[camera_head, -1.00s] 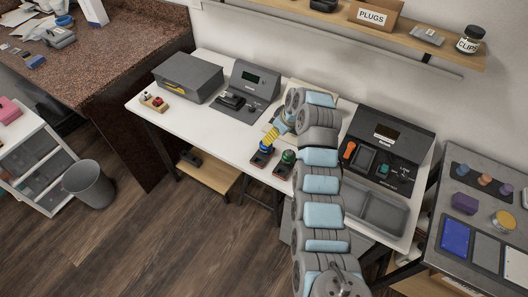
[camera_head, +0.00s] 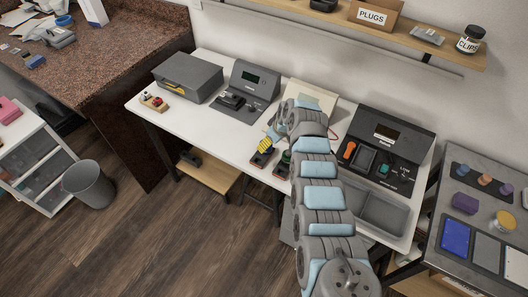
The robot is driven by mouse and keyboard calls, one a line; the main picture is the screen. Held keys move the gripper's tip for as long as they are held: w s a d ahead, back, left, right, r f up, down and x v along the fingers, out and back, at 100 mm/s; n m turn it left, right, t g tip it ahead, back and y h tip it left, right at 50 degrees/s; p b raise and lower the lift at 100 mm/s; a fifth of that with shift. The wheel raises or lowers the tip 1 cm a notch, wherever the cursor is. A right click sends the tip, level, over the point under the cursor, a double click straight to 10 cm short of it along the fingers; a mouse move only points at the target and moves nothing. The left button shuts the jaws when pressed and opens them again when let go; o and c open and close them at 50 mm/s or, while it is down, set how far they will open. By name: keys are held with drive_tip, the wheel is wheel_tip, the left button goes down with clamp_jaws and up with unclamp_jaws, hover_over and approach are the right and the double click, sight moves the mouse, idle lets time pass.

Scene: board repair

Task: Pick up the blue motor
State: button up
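My gripper (camera_head: 265,147), with yellow and dark striped fingers, points down at the front edge of the white workbench (camera_head: 215,124). It is right over the left one of two small black holders (camera_head: 259,161), where the blue motor stands. The fingers cover the blue motor, so I cannot make it out now. Whether the fingers are open or shut on it is too small to tell. The second black holder (camera_head: 281,168), just to the right, is partly covered by my arm.
A grey tester with a screen (camera_head: 251,80) and a grey box (camera_head: 188,78) stand on the bench's left half. A dark station with an orange-handled tool (camera_head: 349,150) and a grey tray (camera_head: 381,216) are on the right. A shelf (camera_head: 400,38) hangs above.

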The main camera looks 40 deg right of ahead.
drive_tip(key=shift+w+f, duration=0.15)
drive_tip(key=shift+f, duration=0.45)
drive_tip(key=shift+f, duration=0.1)
drive_tip(key=b+x, duration=0.3)
drive_tip(key=shift+w+a+b, duration=0.1)
drive_tip(key=shift+b, duration=0.25)
drive_tip(key=b+x, duration=0.2)
drive_tip(key=b, duration=0.1)
drive_tip(key=c, duration=1.3)
